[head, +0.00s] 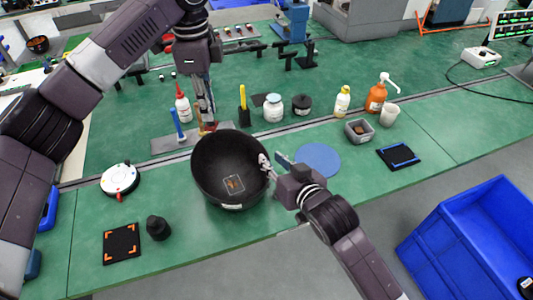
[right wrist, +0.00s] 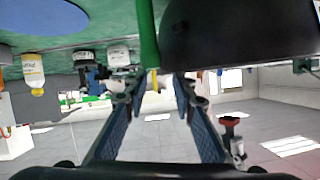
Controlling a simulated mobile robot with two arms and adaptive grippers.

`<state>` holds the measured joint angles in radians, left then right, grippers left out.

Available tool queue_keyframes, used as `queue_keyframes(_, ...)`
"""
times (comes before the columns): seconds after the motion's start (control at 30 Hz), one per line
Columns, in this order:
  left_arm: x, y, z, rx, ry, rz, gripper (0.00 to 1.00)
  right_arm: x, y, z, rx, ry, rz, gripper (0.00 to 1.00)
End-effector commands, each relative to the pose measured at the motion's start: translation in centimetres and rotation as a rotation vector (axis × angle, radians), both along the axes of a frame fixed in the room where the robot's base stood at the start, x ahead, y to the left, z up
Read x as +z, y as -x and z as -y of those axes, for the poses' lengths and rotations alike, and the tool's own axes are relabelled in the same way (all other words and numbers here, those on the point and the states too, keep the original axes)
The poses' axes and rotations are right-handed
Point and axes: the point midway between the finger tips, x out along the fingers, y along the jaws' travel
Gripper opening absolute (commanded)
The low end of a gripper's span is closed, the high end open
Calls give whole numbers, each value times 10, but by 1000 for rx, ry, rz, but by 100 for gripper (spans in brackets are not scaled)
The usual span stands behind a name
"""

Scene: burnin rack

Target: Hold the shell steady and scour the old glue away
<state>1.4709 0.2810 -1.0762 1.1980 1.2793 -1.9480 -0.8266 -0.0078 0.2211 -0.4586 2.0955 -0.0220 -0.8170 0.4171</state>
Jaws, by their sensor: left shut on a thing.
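The shell is a black bowl (head: 208,170) standing open side up near the table's front edge. A small outlined square with a brownish glue patch (head: 233,185) shows on its inner wall. My left gripper (head: 204,118) points down behind the bowl, shut on a slim tool with an orange-brown handle (head: 198,112); its lower end is hard to make out. My right gripper (head: 272,163) is at the bowl's right rim, fingers apart. In the right wrist view my right gripper (right wrist: 160,95) is open and empty, with the dark shell (right wrist: 240,30) close above right; contact is unclear.
Blue-handled (head: 177,124) and yellow-handled (head: 243,105) tools stand behind the bowl. A blue crate (head: 470,235) stands right.

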Motion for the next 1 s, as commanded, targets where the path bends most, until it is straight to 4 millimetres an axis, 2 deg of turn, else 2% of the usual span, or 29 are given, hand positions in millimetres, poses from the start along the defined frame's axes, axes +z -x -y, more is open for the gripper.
queue_keyframes(0.1,0,0,0,0,0,0,0,-7,-18,-7,0,0,1,24)
queue_keyframes(0.3,0,0,0,0,0,0,0,-16,-38,-14,-1,0,0,24)
queue_keyframes(0.5,0,0,0,0,0,0,0,-20,-46,-18,0,0,1,24)
queue_keyframes(0.77,0,0,0,0,0,0,0,-20,-46,-18,0,0,0,24)
queue_keyframes(1.0,0,0,0,0,0,0,0,-20,-46,-18,0,0,0,0)
